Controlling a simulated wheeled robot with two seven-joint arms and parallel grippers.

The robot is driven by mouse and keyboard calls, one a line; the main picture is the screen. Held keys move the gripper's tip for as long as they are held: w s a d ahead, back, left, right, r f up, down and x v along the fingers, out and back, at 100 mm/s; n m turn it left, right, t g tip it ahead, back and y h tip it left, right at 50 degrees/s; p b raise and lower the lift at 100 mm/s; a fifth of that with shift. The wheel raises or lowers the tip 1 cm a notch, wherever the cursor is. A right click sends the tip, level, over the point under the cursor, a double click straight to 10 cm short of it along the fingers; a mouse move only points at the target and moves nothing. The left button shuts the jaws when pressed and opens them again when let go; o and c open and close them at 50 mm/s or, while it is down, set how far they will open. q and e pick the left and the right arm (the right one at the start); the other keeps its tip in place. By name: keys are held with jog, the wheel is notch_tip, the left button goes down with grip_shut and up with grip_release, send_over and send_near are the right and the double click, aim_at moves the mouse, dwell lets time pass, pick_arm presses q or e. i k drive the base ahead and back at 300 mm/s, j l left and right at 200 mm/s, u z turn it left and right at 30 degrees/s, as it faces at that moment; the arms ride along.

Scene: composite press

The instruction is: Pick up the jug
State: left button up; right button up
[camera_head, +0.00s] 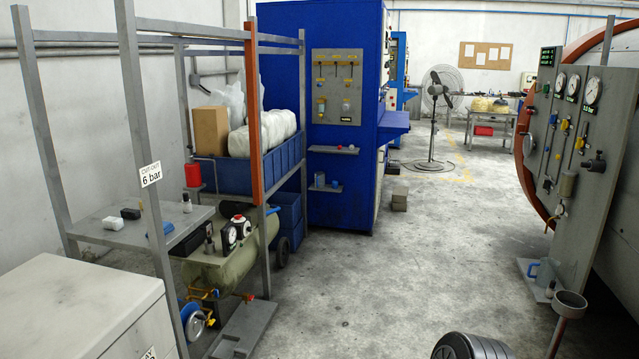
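No thing in view is clearly a jug. A small piece with a blue handle (532,269) shows at the lower right, at the foot of the grey gauge panel; it may be the jug, but its body is too small and unclear to tell. A small grey bottle-like item (549,290) is close beside it. Neither of my grippers is in view.
The grey gauge panel (577,140) stands at the right. A cup-topped post (569,304) and a black ribbed round object (470,347) are at the bottom right. A metal rack (140,236) and white cabinet (70,310) fill the left. The middle floor (400,265) is clear.

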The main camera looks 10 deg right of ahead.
aim_at(320, 177)
jog(key=i+l+z, duration=0.3)
jog(key=i, duration=0.35)
jog(key=i+l+z, duration=0.3)
jog(key=i, duration=0.35)
jog(key=i+z, duration=0.3)
jog(key=i, duration=0.4)
jog(key=i+u, duration=0.1)
jog(key=i, duration=1.15)
jog(key=i+l+u, duration=0.1)
jog(key=i, duration=1.2)
jog(key=i+j+z, duration=0.45)
jog(key=i, duration=0.3)
jog(key=i+j+z, duration=0.45)
jog(key=i+j, duration=0.35)
jog(key=j, duration=0.3)
jog(key=i+j, duration=0.1)
jog(key=j, duration=0.7)
jog(key=i+j, duration=0.15)
jog(key=j, duration=0.25)
